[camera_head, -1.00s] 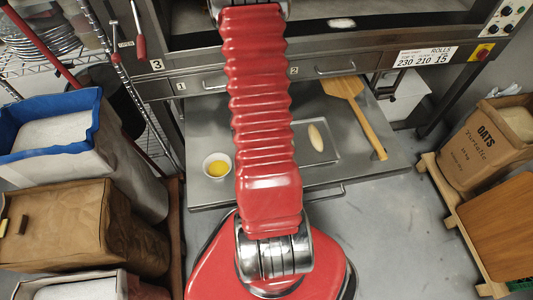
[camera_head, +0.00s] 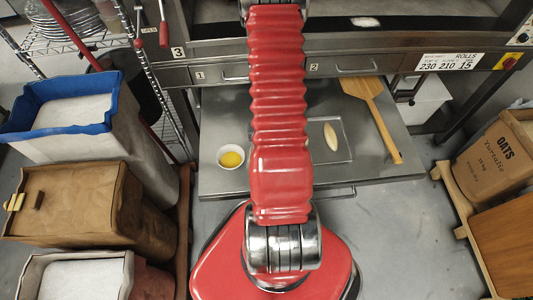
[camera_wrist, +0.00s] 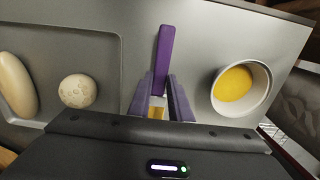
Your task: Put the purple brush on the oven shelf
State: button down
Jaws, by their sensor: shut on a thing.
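The purple brush (camera_wrist: 164,50) shows in the wrist view as a long purple handle standing up between the two fingers of my gripper (camera_wrist: 160,105). The gripper is shut on it. A small yellowish part shows low between the fingers. In the head view my red arm hides the gripper and the brush. The steel oven shelf (camera_head: 220,122) juts out below the oven front in the head view. In the wrist view the brush is over its grey surface (camera_wrist: 205,50), and I cannot tell whether it touches.
A white bowl with yellow contents (camera_head: 231,157) stands on the shelf left of my arm. A shallow tray (camera_head: 343,150) with a pale loaf (camera_head: 331,136) and a wooden peel (camera_head: 378,110) lie to the right. A speckled round piece (camera_wrist: 78,91) shows in the wrist view. Bins crowd the left.

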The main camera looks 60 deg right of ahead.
jog(key=shift+f, duration=1.2)
jog(key=c, duration=1.6)
grip_release()
jog(key=shift+r, duration=0.1)
jog(key=shift+d+r, duration=0.1)
jog(key=shift+r, duration=5.85)
jog(key=shift+w, duration=0.1)
